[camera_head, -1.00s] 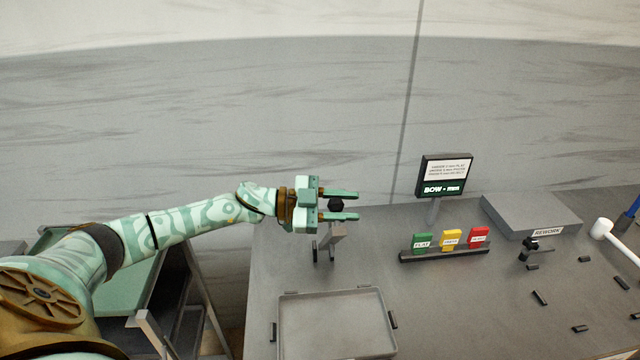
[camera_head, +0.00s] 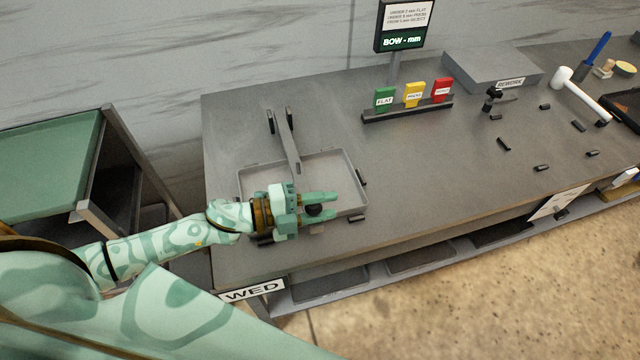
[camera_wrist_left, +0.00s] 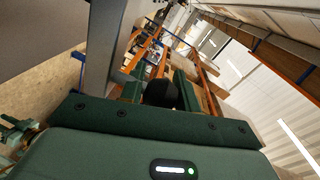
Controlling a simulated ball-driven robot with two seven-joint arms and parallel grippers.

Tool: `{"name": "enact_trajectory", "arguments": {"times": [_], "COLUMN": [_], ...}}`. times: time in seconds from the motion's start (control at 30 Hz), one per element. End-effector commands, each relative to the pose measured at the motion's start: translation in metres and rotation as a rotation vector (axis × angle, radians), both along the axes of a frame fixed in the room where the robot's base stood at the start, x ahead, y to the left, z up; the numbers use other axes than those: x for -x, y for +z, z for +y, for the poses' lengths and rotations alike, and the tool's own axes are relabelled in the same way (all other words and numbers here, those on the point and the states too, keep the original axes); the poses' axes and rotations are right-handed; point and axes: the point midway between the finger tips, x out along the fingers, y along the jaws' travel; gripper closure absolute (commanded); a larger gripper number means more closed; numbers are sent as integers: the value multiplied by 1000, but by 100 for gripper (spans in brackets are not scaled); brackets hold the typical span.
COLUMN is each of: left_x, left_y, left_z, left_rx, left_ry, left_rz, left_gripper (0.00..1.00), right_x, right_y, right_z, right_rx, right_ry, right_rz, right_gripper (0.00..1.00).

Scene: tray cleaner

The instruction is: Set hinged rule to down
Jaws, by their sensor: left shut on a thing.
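The hinged rule (camera_head: 286,140) is a grey bar at the left of the bench in the head view. It runs from a dark hinge mount (camera_head: 270,121) at the back toward me, over the grey tray (camera_head: 337,168). My left gripper (camera_head: 318,205) is over the tray's front part, shut on the rule's black knob (camera_head: 314,210). The knob also shows between the fingers in the left wrist view (camera_wrist_left: 160,93), with a grey bar beside it. The link between bar and knob is unclear in the head view. My right gripper is out of view.
Behind the tray stand a sign reading BOW - mm (camera_head: 402,38) and a rack with green, yellow and red tags (camera_head: 413,95). A grey REWORK block (camera_head: 490,68), a white mallet (camera_head: 580,92) and small dark pieces lie to the right.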

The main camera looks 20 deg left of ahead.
Motion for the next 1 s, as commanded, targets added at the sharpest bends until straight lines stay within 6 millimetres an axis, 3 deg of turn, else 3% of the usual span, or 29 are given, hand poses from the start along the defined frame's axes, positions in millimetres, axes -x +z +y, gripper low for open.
{"name": "enact_trajectory", "arguments": {"times": [0.03, 0.2, 0.73, 0.77, 0.8, 1.0], "left_x": [1, 4, 7, 7, 7, 7], "left_y": [-14, -30, -41, -41, -41, -41], "left_z": [-1, -3, -3, -4, -3, -3], "left_rx": [4, 4, -3, -3, -4, -5], "left_ry": [0, 1, 0, 0, -1, 0], "left_rz": [6, 7, 14, 14, 15, 14], "left_gripper": [100, 100, 100, 65, 59, 59], "right_x": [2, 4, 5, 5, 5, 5], "right_y": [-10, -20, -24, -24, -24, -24], "right_z": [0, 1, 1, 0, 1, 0], "right_rx": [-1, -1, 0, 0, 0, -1], "right_ry": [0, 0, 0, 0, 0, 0], "right_rz": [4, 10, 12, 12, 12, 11], "right_gripper": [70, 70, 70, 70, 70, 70]}}
